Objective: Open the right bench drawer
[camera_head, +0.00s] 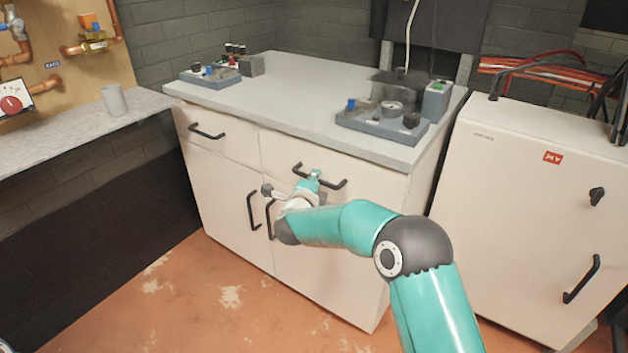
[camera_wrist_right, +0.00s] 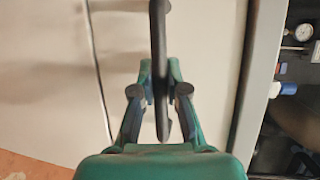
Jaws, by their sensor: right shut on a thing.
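The right bench drawer (camera_head: 278,152) is a cream front under the grey worktop, with a black bar handle (camera_head: 335,184). The drawer front looks flush with the bench in the head view. My right gripper (camera_head: 312,178) is at the middle of this handle and shut on it. In the right wrist view the dark handle (camera_wrist_right: 158,40) runs upright in the picture, between the two fingers of the gripper (camera_wrist_right: 159,93). Part of the handle is hidden behind the gripper in the head view. My left gripper is not in view.
The left drawer (camera_head: 222,140) and the cupboard doors below, with upright handles (camera_head: 252,211), look shut. Devices (camera_head: 385,120) stand on the worktop (camera_head: 290,90). A white cabinet (camera_head: 530,200) stands close on the right. The floor (camera_head: 230,310) in front is clear.

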